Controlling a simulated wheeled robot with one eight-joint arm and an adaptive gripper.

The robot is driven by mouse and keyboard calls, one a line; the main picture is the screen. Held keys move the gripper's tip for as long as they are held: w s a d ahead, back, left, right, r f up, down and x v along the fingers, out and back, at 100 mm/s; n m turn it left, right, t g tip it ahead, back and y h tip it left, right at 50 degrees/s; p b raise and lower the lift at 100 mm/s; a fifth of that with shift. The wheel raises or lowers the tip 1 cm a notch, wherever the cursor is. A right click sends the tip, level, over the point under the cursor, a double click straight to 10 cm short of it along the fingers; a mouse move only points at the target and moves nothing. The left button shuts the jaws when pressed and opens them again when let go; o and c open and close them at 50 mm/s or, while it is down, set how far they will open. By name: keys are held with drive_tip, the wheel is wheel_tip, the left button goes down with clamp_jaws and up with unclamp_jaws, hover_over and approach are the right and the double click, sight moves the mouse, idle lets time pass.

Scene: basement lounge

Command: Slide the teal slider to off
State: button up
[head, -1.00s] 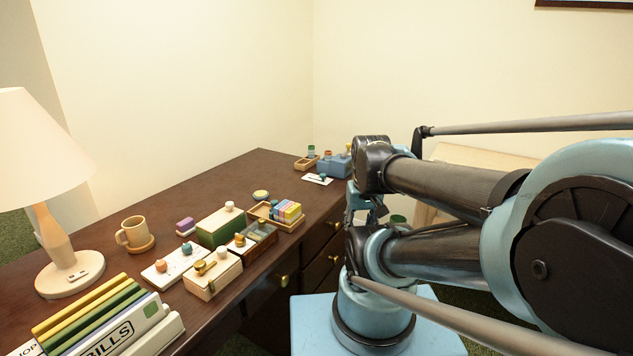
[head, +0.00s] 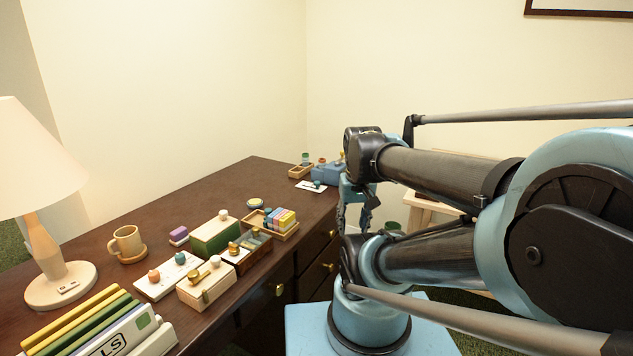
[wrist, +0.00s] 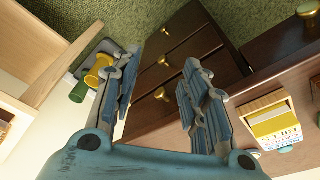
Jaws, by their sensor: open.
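A white panel (head: 164,281) lies on the dark desk, with an orange knob (head: 154,276) and a teal knob (head: 180,257) on it. A small white plate (head: 305,186) farther along the desk also carries a blue-teal knob (head: 317,183). I cannot tell from the picture which is the teal slider or which end is off. My gripper (head: 356,216) hangs past the desk's right edge, apart from both panels. In the wrist view my gripper (wrist: 162,78) has its fingers spread with nothing between them. Neither panel is clearly visible there.
A cream box (head: 208,286), a green box (head: 215,234) and a wooden tray (head: 283,232) crowd the near panel. A mug (head: 127,243), lamp (head: 60,270) and binders (head: 120,335) stand to the left. A blue box (head: 327,174) sits near the far plate.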

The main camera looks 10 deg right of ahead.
drive_tip(key=w+a+r+m+g, duration=0.1)
drive_tip(key=w+a+r+m, duration=0.1)
drive_tip(key=w+r, duration=1.1)
drive_tip(key=m+g, duration=0.1)
drive_tip(key=m, duration=0.1)
approach(317, 182)
wheel_tip(317, 182, down, 8)
drive_tip(key=shift+w+f, duration=0.1)
drive_tip(key=shift+w, duration=0.05)
clamp_jaws()
